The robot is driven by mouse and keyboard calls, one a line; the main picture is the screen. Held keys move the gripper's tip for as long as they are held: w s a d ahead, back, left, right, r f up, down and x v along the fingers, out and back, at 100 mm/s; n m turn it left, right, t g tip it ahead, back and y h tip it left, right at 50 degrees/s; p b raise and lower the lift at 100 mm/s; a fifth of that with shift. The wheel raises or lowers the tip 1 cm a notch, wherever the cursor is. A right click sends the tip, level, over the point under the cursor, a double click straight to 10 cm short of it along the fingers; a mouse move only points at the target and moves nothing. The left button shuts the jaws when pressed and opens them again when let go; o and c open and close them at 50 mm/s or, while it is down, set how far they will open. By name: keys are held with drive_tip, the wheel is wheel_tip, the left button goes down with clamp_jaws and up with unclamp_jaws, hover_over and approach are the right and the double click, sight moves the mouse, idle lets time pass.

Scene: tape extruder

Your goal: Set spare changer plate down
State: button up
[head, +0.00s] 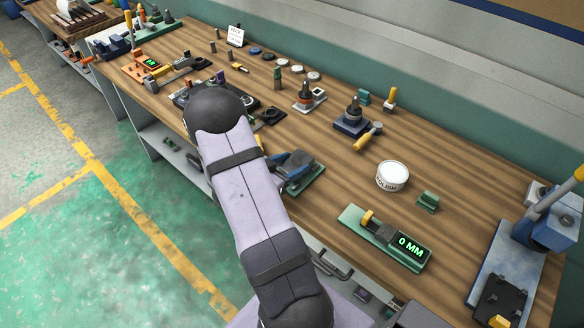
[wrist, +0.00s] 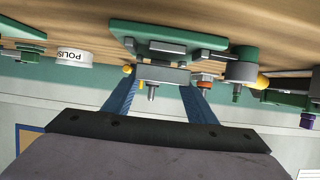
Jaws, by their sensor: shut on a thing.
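My gripper (wrist: 160,82) has blue fingers. It is shut on a grey block-like plate (wrist: 165,73), which I take to be the spare changer plate. A short metal pin and a small yellow part show on the plate's near side. The picture is upside down, with the bench at the top. The plate is close to a green base (wrist: 170,30) with grey blocks; I cannot tell whether they touch. In the head view my gripper (head: 292,165) is low over the green base (head: 308,183), and my arm hides most of the plate.
A white polish tin (head: 392,176) stands to the right, near a green device with a "0 MM" display (head: 410,248). Spindle holders (head: 352,120) and a yellow-handled tool (head: 366,137) stand behind. Bare wood (head: 345,185) lies between the green base and the tin.

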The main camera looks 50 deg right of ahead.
drive_tip(key=shift+f, duration=0.9)
drive_tip(key=shift+f, duration=0.15)
drive_tip(key=o, duration=1.6)
drive_tip(key=shift+f, duration=0.1)
drive_tip(key=shift+c, duration=0.2)
drive_tip(key=shift+a+r, duration=0.15)
drive_tip(key=shift+r, duration=0.1)
drive_tip(key=b+v, duration=0.1)
drive_tip(key=v, duration=1)
drive_tip(key=shift+a+b, duration=0.3)
drive_tip(key=shift+a, duration=0.1)
drive_tip(key=shift+w, duration=0.1)
